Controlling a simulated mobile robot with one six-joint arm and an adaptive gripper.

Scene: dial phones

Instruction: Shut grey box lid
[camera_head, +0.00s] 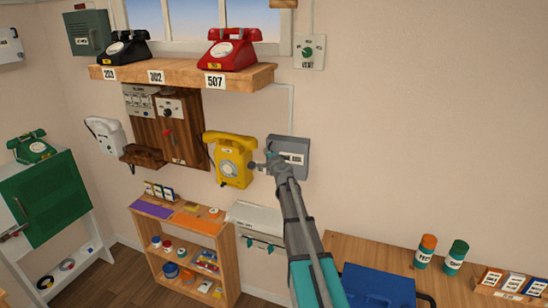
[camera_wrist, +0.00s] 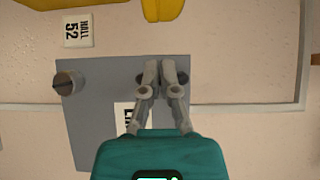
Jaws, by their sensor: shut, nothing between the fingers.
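The grey box (camera_head: 293,145) hangs on the wall to the right of the yellow phone. Its front looks flat, and I see no open gap at the lid, though my arm hides its lower part. In the wrist view its grey face (camera_wrist: 90,120) shows upside down, with a round knob (camera_wrist: 68,83) near one corner and a white label (camera_wrist: 125,116) partly hidden. My gripper (camera_head: 269,157) is at the box's left side. In the wrist view my gripper (camera_wrist: 165,66) has its fingers together, empty, in front of the grey face; I cannot tell whether they touch it.
The yellow phone (camera_head: 231,158) hangs close to the left of the box. A small white tag (camera_wrist: 78,29) is on the wall beside it. A wooden shelf (camera_head: 180,78) with phones is above. A bench (camera_head: 385,252) with a blue case is below right. The wall right of the box is clear.

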